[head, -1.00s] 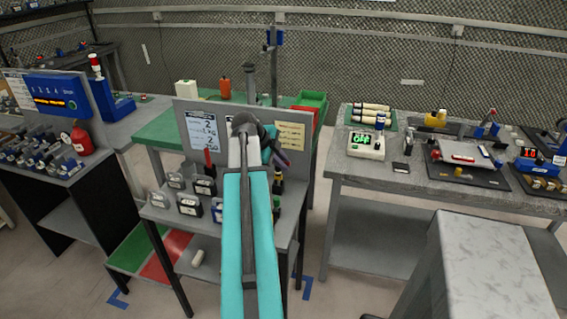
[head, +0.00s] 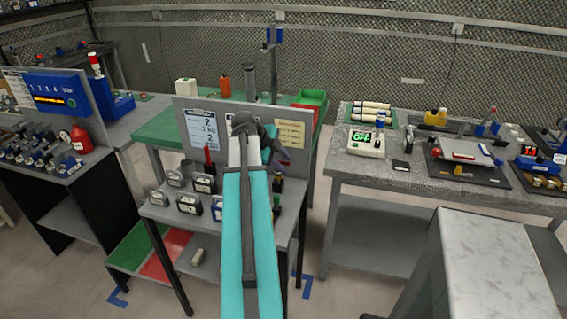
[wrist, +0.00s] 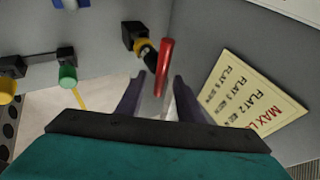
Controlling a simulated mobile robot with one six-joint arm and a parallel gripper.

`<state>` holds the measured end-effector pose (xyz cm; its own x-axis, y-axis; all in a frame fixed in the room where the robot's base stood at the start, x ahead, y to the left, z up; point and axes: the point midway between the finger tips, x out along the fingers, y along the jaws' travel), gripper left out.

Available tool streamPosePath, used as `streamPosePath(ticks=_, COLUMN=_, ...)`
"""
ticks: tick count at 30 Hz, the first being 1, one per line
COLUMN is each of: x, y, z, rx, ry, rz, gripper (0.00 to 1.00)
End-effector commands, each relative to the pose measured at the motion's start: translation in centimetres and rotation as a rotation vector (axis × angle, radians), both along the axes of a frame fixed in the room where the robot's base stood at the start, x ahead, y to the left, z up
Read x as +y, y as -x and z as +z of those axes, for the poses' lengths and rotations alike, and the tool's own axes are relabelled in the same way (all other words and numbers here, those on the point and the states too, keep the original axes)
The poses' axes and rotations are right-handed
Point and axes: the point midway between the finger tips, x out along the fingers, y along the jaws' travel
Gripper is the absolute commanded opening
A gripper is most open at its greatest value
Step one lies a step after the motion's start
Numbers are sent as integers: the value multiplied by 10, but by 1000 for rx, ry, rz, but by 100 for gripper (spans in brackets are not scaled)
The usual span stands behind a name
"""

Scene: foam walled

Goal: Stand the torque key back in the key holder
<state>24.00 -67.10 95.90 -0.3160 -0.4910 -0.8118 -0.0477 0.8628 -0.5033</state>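In the wrist view, a slim red bar, which I take for the torque key (wrist: 166,60), runs up from between the dark fingertips of my gripper (wrist: 160,82). My gripper appears shut on its lower end, though the contact is hard to see. In the head view my gripper (head: 283,161) hangs above the right end of the small bench, beside the yellow notice; the key is not clear there. Beyond the fingertips stands a black-and-yellow handled tool (wrist: 147,50). I cannot tell which fitting is the key holder; my arm hides part of the bench.
A green-topped tool (wrist: 67,75) and a yellow-topped one (wrist: 7,90) stand along the bench edge. The grey back panel with the yellow notice (wrist: 250,100) is close on the right. Several small meters (head: 188,203) and a red upright item (head: 207,158) occupy the bench's left.

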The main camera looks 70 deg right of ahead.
Motion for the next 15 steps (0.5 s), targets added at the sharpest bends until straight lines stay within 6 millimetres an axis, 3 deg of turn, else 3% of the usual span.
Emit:
streamPosePath(ticks=8, x=7, y=-5, z=12, rx=0, ry=1, rz=0, gripper=34)
streamPosePath(ticks=15, x=20, y=-14, z=33, rx=-1, ry=3, rz=2, gripper=34)
